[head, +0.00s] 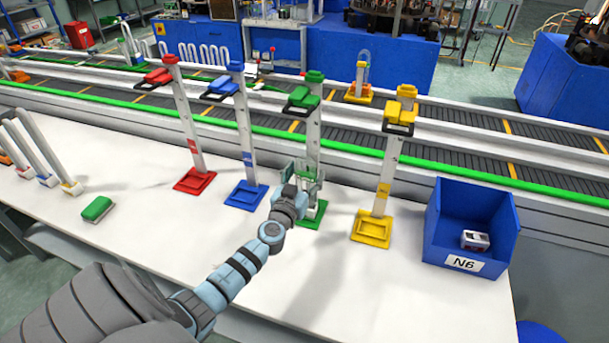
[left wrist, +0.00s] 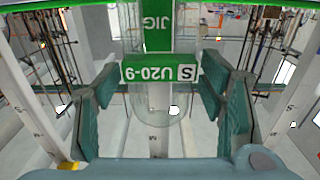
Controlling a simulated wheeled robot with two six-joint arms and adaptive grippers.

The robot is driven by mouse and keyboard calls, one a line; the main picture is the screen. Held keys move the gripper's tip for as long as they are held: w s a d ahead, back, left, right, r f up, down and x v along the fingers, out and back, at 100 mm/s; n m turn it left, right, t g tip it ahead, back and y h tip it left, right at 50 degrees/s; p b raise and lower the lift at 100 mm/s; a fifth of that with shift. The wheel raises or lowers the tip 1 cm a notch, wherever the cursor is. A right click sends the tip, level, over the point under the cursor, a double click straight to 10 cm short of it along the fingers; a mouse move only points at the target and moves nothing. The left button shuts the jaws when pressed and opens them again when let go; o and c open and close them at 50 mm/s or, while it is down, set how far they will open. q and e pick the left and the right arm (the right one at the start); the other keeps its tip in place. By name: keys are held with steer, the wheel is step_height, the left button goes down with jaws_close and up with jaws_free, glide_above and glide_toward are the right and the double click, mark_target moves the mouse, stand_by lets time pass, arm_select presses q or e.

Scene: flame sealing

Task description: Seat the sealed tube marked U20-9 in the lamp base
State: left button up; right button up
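My left gripper (head: 303,174) reaches the front of the green stand (head: 313,130), just above its green foot. In the left wrist view the teal fingers (left wrist: 160,90) stand apart, one on each side of a green label reading U20-9 S (left wrist: 158,73), which appears upside down. A clear rounded glass tube (left wrist: 163,112) shows between the fingers below the label; no firm contact with it is visible. A green strip marked JIG (left wrist: 158,25) is behind. A low green block (head: 97,208), possibly the lamp base, lies on the table at left with no tube in it. My right gripper is not in view.
Red (head: 195,180), blue (head: 246,193) and yellow (head: 372,228) stands flank the green one. Bent white tubes on coloured bases (head: 71,187) stand at far left. A blue bin marked N6 (head: 488,208) is at right. A conveyor (head: 480,170) runs behind. The front-left table is mostly clear.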

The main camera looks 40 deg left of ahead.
arm_select(q)
steer(key=shift+s, duration=0.15)
steer(key=v, duration=1.2)
